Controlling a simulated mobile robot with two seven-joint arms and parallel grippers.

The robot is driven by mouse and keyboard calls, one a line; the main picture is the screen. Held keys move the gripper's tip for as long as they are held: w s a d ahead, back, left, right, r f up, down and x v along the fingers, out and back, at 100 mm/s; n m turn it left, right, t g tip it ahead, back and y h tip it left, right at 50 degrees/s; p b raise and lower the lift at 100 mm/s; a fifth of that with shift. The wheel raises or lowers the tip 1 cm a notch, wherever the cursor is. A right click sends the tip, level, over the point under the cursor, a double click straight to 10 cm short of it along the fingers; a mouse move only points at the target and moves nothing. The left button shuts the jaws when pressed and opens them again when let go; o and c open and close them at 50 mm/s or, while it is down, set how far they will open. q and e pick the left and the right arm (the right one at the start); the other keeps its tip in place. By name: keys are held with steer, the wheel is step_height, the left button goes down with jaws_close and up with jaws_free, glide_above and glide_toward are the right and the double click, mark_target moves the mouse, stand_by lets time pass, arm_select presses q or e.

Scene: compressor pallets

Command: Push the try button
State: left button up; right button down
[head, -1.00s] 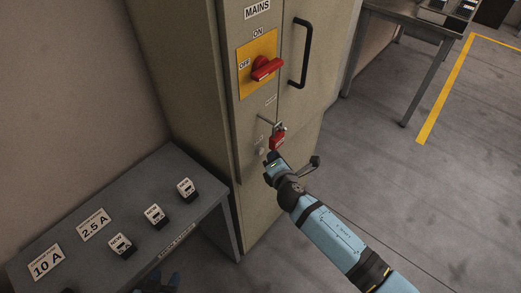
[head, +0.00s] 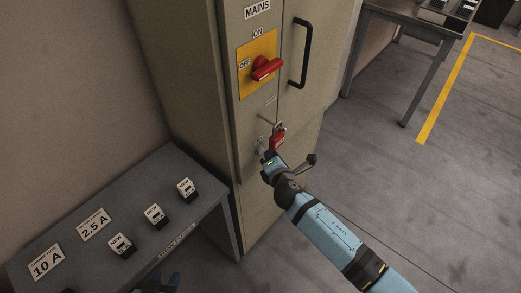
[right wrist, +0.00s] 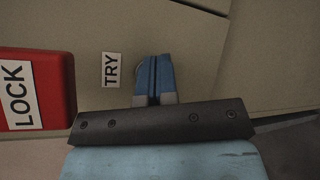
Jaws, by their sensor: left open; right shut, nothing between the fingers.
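The try button (right wrist: 139,68) is a small grey round part on the cabinet front, mostly hidden behind my right fingers. A "TRY" label (right wrist: 111,69) is beside it in the right wrist view. My right gripper (right wrist: 154,62) is shut and empty, its blue fingertips at the button; I cannot tell whether they touch it. In the head view my right gripper (head: 266,156) is just below the red padlock (head: 277,142). My left gripper (head: 160,284) is low at the bottom edge, partly cut off, open.
The red mains switch (head: 266,68) on its yellow plate points between ON and OFF labels. The red lock (right wrist: 32,90) hangs close left of my right fingers. A grey bench (head: 140,190) with several "NEW" blocks stands left of the cabinet (head: 185,95).

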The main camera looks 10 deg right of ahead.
steer(key=shift+w+a, duration=0.3)
steer(key=shift+w, duration=0.05)
stand_by(0.4)
steer(key=shift+s+d, duration=0.65)
steer(key=shift+s, duration=0.1)
steer(key=s+d+p, duration=0.1)
steer(key=s+d, duration=0.2)
steer(key=s, duration=0.1)
steer(key=shift+s+d, duration=0.3)
steer(key=shift+s, duration=0.1)
stand_by(0.9)
steer(key=s+r+m+g+y+p, duration=0.2)
steer(key=s+m+p, duration=0.7)
steer(key=s+m, duration=1.2)
steer(key=s+d+g, duration=0.1)
steer(key=g, duration=0.1)
steer(key=shift+s+g+y, duration=0.25)
steer(key=shift+g+y, duration=0.05)
